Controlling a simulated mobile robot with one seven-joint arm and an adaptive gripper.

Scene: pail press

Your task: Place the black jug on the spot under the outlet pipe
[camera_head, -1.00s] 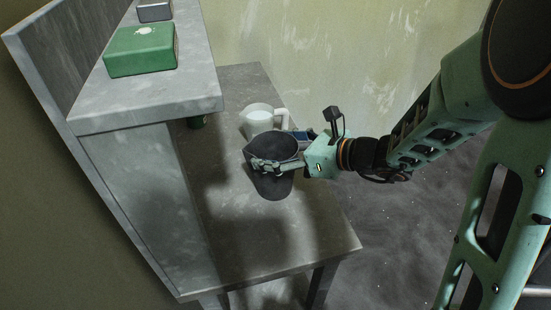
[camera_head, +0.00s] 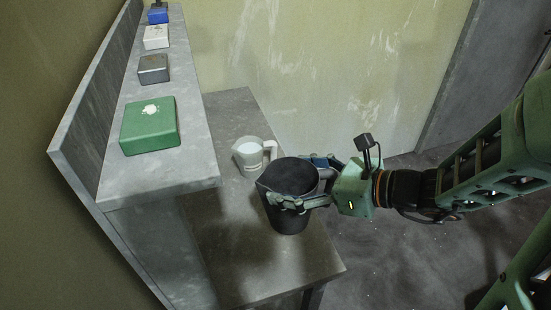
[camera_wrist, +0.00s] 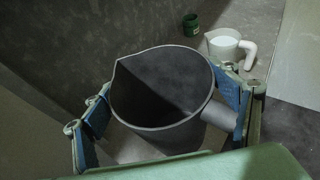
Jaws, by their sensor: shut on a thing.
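The black jug (camera_head: 283,215) is upright in my gripper (camera_head: 300,200), near the right side of the grey table; it also shows in the wrist view (camera_wrist: 160,92). My gripper (camera_wrist: 165,125) has its blue-padded fingers on both sides of the jug, with the jug's handle between them on the right. The jug's inside is dark and I see no contents. I cannot tell whether its base clears the table. I cannot make out the outlet pipe or the spot under it.
A pale jug with white contents (camera_head: 249,157) stands behind the black jug. A small green cylinder (camera_wrist: 191,24) is farther back. The raised shelf (camera_head: 190,170) on the left carries a green box (camera_head: 149,132), grey box (camera_head: 153,69), white box (camera_head: 156,37) and blue box (camera_head: 158,16). The front tabletop is clear.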

